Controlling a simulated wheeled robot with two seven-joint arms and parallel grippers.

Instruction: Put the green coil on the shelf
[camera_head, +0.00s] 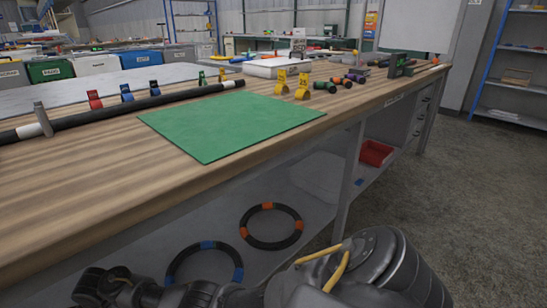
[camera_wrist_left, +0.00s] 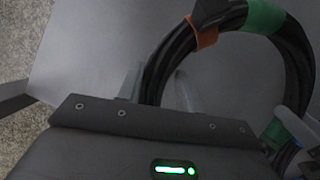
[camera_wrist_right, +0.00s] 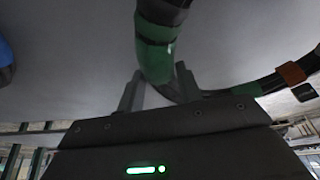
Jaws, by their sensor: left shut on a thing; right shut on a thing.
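The green coil is a loop of black hose with green bands and an orange tie. It shows in the left wrist view (camera_wrist_left: 290,45) and the right wrist view (camera_wrist_right: 155,55), but I cannot make it out in the head view. My left gripper (camera_wrist_left: 160,82) is shut on the black hose of its near side. My right gripper (camera_wrist_right: 158,82) is shut on it at a green band. The shelf (camera_head: 300,185) is the grey board under the workbench. Grey surface lies behind the coil in both wrist views; I cannot tell whether they touch.
A coil with orange bands (camera_head: 270,244) and a coil with blue bands (camera_head: 172,268) lie on the shelf. A red bin (camera_head: 375,152) stands farther along it. The bench leg (camera_head: 347,180) and wooden top (camera_head: 95,185) frame the opening. A green mat (camera_head: 230,125) lies on top.

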